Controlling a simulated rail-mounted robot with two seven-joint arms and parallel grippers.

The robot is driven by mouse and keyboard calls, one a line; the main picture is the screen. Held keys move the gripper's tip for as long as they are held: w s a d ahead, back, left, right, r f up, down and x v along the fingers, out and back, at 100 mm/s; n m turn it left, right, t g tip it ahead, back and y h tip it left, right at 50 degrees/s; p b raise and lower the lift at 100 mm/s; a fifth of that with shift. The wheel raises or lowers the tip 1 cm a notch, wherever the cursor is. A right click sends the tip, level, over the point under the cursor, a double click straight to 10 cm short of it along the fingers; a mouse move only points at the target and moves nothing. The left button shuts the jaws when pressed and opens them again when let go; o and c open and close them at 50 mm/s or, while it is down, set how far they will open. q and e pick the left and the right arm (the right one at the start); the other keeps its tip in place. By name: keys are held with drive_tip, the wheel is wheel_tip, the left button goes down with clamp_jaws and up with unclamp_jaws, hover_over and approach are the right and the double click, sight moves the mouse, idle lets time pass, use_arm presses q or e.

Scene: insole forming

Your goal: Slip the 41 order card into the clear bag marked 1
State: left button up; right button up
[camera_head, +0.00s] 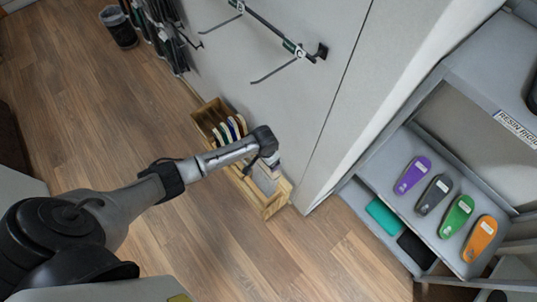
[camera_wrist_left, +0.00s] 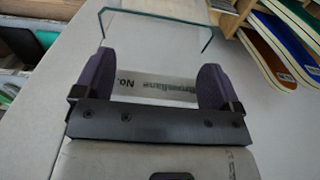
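My left gripper (camera_head: 268,160) is low beside the wall, over the right part of a wooden box. In the left wrist view my left gripper (camera_wrist_left: 155,88) has its two purple finger pads wide apart. A clear panel (camera_wrist_left: 160,20) with bright edges stands between and beyond the pads, its sides lined up with them. A pale strip (camera_wrist_left: 165,90) with upside-down print, including "No.", spans the gap. I cannot tell whether the pads press on the panel. I cannot make out a 41 or a 1. My right gripper is not in view.
The wooden box (camera_head: 277,203) holds several upright pieces and stands against a grey wall (camera_head: 270,80) with hooks. Right, a grey shelf (camera_head: 392,200) carries purple (camera_head: 412,175), dark (camera_head: 434,194), green (camera_head: 457,216) and orange (camera_head: 480,239) insoles. The wooden floor (camera_head: 100,120) is mostly clear.

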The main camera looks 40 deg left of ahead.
use_arm(q)
drive_tip(key=shift+o, duration=0.2)
drive_tip(key=shift+s+a+f+g, duration=0.15)
drive_tip(key=shift+s+f+g, duration=0.05)
drive_tip(key=shift+s+f, duration=0.45)
drive_tip(key=shift+s+a+f+g, duration=0.15)
drive_tip(key=shift+s+f+g, duration=0.05)
drive_tip(key=shift+s+f, duration=0.4)
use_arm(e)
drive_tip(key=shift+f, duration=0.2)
use_arm(q)
drive_tip(key=shift+w+r, duration=0.1)
drive_tip(key=shift+r, duration=0.4)
wheel_tip(320, 180, up, 15)
drive_tip(key=w+p, duration=0.1)
drive_tip(key=p, duration=0.4)
drive_tip(key=shift+w+d+r+t, duration=0.2)
drive_tip(key=shift+w+t, duration=0.1)
drive_tip(key=shift+t, duration=0.1)
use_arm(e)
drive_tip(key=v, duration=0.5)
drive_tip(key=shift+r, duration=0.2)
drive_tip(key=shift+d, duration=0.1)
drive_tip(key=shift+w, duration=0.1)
